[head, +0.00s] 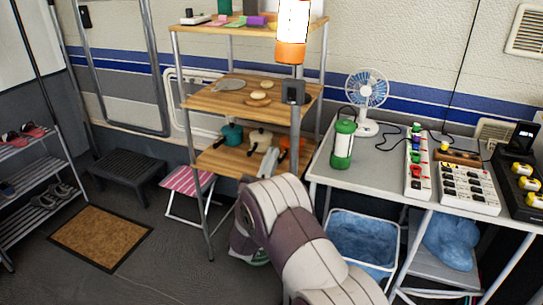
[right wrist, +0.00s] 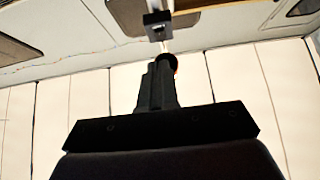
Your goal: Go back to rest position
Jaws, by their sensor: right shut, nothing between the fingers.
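My right arm (head: 312,255) comes in from the bottom of the head view and bends at a pale, purple-banded joint in front of the shelf unit. Its hand is hard to make out there. In the right wrist view my right gripper (right wrist: 158,68) is dark, with its fingers together and nothing visible held between them. Pale panels and the overhead surface show behind it. A small dark block (right wrist: 158,24) shows beyond the fingertips, apparently apart from them. My left arm and gripper are not in view.
A wooden shelf unit (head: 225,99) stands behind my arm. A glowing orange lantern (head: 291,52) is above. The table (head: 385,160) at right holds a fan (head: 367,90), green lantern (head: 343,145) and power strips. A blue-lined bin (head: 362,240) stands below.

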